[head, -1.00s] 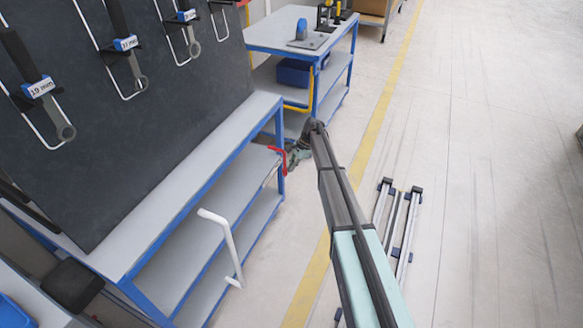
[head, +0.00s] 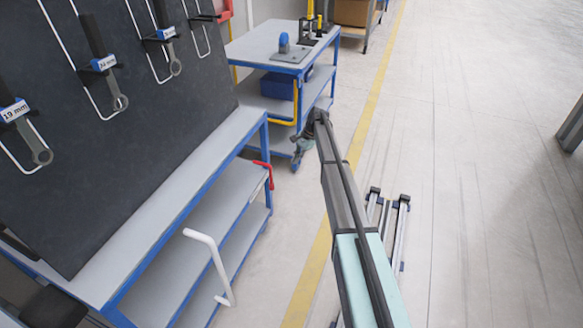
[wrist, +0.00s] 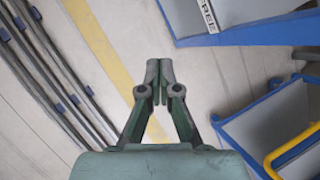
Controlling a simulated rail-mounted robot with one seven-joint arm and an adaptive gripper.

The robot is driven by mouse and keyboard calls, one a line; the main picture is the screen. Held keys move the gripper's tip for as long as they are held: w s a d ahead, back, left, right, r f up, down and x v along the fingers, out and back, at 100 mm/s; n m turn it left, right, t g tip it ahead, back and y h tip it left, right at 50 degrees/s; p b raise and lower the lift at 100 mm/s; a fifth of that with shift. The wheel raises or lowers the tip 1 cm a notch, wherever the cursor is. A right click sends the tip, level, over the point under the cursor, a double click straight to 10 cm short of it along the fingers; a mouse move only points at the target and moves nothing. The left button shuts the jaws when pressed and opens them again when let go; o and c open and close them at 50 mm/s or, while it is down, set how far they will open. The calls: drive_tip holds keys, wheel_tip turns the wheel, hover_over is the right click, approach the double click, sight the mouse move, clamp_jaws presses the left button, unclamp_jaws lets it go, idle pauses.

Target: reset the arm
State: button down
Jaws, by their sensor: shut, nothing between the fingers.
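My gripper (wrist: 159,72) shows in the wrist view with its two fingers together and nothing between them. It points down over the pale floor beside the yellow floor line. In the head view my arm reaches forward from the bottom centre. My gripper (head: 304,152) is small and partly hidden there at the arm's far end, near the blue-framed cart. It appears apart from the cart and the bench.
A workbench (head: 168,190) with a dark tool board (head: 110,130) and hanging wrenches stands at left. A blue-framed cart (head: 262,45) stands beyond. Rails (head: 398,235) lie on the floor at right. The right floor is open.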

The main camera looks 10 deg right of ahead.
drive_tip(key=shift+d+r, duration=0.15)
drive_tip(key=shift+r, duration=0.1)
drive_tip(key=shift+w, duration=0.1)
idle(0.3)
drive_tip(key=s+a+f+n+h, duration=0.1)
drive_tip(key=s+f+n, duration=0.35)
drive_tip(key=s, duration=0.75)
drive_tip(key=s+f+n+h+p, duration=0.1)
drive_tip(key=s+f, duration=0.6)
drive_tip(key=s, duration=0.5)
drive_tip(key=s+a+f+n+h, duration=0.1)
drive_tip(key=s+f+n, duration=0.1)
drive_tip(key=s+f, duration=0.65)
drive_tip(key=s+a+n+g+h+p, duration=0.2)
drive_tip(key=s+g, duration=0.3)
drive_tip(key=s, duration=4)
drive_tip(key=shift+r+n, duration=0.2)
drive_tip(key=shift+n, duration=0.55)
